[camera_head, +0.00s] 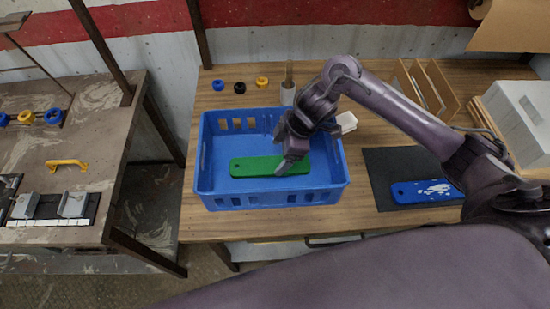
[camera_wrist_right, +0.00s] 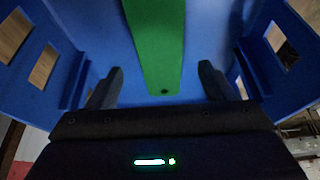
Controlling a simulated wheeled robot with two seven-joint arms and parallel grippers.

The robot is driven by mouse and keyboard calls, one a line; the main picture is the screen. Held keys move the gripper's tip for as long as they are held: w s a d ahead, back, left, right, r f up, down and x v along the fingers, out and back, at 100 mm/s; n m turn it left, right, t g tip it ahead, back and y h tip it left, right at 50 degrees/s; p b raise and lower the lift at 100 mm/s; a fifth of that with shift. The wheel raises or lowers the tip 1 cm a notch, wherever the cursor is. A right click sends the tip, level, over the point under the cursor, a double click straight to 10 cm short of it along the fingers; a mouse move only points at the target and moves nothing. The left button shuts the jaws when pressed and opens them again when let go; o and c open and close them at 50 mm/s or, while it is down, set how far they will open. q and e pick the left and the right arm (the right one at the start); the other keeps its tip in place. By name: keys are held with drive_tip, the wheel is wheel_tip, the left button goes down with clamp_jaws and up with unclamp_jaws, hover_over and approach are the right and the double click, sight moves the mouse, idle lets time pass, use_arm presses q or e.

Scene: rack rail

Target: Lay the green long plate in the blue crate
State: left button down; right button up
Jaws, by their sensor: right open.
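The green long plate (camera_head: 255,166) lies inside the blue crate (camera_head: 265,201), along its length, and looks flat on the crate floor. My right gripper (camera_head: 285,158) reaches down into the crate at the plate's right end and hides part of it. In the right wrist view the green plate (camera_wrist_right: 158,45) runs between the two open fingers of my right gripper (camera_wrist_right: 160,85). The fingers stand apart from the plate on both sides. The crate's blue walls (camera_wrist_right: 55,55) surround it. My left gripper is not in view.
A blue plate with white marks (camera_head: 425,191) lies on a dark mat (camera_head: 385,165) to the right. Blue, black and yellow rings (camera_head: 240,87) sit behind the crate. A white machine (camera_head: 515,118) stands far right. A second table (camera_head: 95,150) is at left, beyond a gap.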

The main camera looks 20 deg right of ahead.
drive_tip(key=p+v, duration=0.1)
drive_tip(key=v, duration=0.6)
drive_tip(key=shift+d+r, duration=0.2)
drive_tip(key=shift+r, duration=0.1)
drive_tip(key=shift+s, duration=0.1)
